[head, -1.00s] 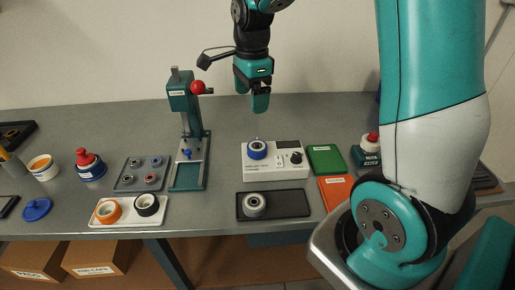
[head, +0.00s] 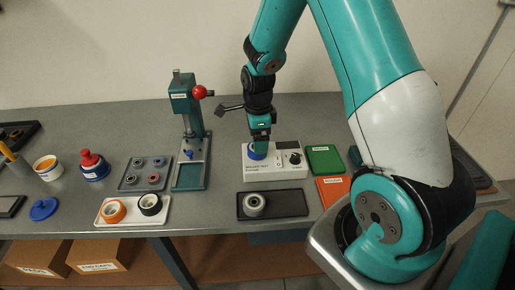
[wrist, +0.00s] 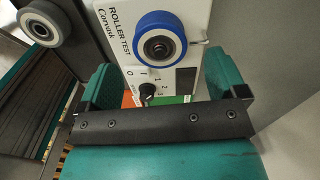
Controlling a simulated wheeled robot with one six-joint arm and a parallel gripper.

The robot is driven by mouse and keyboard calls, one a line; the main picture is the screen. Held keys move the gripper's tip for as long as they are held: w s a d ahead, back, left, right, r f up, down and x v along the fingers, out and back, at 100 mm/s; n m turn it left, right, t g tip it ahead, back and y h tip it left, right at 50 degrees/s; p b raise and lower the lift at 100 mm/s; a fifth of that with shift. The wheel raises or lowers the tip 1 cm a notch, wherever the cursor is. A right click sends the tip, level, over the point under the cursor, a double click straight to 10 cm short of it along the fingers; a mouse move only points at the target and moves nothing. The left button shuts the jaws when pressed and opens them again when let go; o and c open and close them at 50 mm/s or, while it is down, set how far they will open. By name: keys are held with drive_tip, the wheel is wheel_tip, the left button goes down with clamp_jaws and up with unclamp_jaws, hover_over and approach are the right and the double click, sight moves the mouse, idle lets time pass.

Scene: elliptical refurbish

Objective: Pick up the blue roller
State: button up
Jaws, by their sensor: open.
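The blue roller (head: 252,155) sits on the white roller test unit (head: 262,174), at its left part. In the head view my gripper (head: 260,146) is low over it and hides part of it. In the wrist view the blue roller (wrist: 160,39) shows as a blue ring with a dark hub, beside the unit's black knob. My gripper's teal fingers (wrist: 162,82) are spread apart with nothing between them. The roller lies ahead of the finger gap in that view, and I cannot tell how far below the tips it is.
A black tray (head: 289,207) with a pale roller (head: 254,204) lies in front of the unit. A green tray (head: 324,159) and an orange tray (head: 333,190) lie to its right. A teal press (head: 186,110) with a red knob stands close on the left.

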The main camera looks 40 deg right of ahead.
drive_tip(key=shift+f+p, duration=0.75)
drive_tip(key=shift+f, duration=1.5)
drive_tip(key=c, duration=1.1)
drive_tip(key=shift+o, duration=0.2)
drive_tip(key=shift+r, duration=0.1)
